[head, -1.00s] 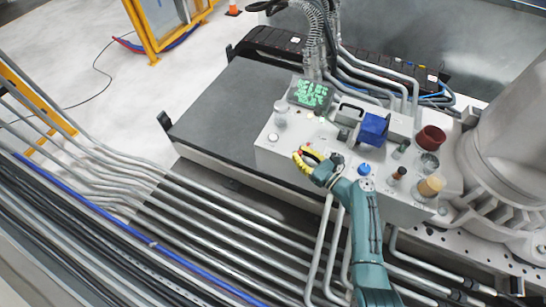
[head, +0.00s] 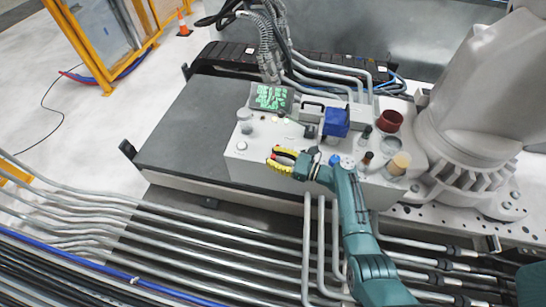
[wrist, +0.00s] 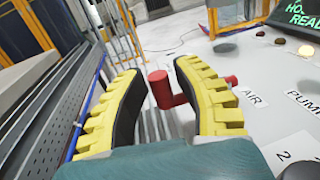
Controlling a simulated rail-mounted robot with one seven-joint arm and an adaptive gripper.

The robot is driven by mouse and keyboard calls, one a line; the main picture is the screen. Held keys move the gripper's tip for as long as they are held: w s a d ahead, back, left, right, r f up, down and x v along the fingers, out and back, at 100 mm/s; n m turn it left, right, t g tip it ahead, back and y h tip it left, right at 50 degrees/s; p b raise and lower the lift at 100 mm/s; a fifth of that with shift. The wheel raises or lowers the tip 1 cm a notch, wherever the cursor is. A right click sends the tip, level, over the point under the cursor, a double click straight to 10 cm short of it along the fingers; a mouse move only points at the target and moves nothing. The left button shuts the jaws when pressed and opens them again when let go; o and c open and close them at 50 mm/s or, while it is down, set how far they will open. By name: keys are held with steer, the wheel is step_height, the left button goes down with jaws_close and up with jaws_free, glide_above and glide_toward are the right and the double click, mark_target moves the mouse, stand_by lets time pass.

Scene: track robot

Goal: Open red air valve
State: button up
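The red air valve (wrist: 162,89) shows in the wrist view as a red bar handle with a red stem (wrist: 188,96) running to the panel. My gripper (wrist: 160,75) is open, with its yellow, black-padded fingers on either side of the handle. A gap shows on the left; I cannot tell if the right finger touches. An "AIR" label (wrist: 253,97) is on the panel to the right. In the head view my gripper (head: 280,158) is at the panel's front left; the fingers largely hide the valve there.
The grey control panel (head: 258,181) carries a green-text screen (head: 271,97), a blue block (head: 336,122), a dark red cup (head: 389,121) and a tan cylinder (head: 399,163). Metal pipes (head: 130,222) run in front. A flat dark deck (head: 190,125) lies to the left.

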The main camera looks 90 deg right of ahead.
steer(key=shift+o, duration=1)
steer(key=v, duration=1.2)
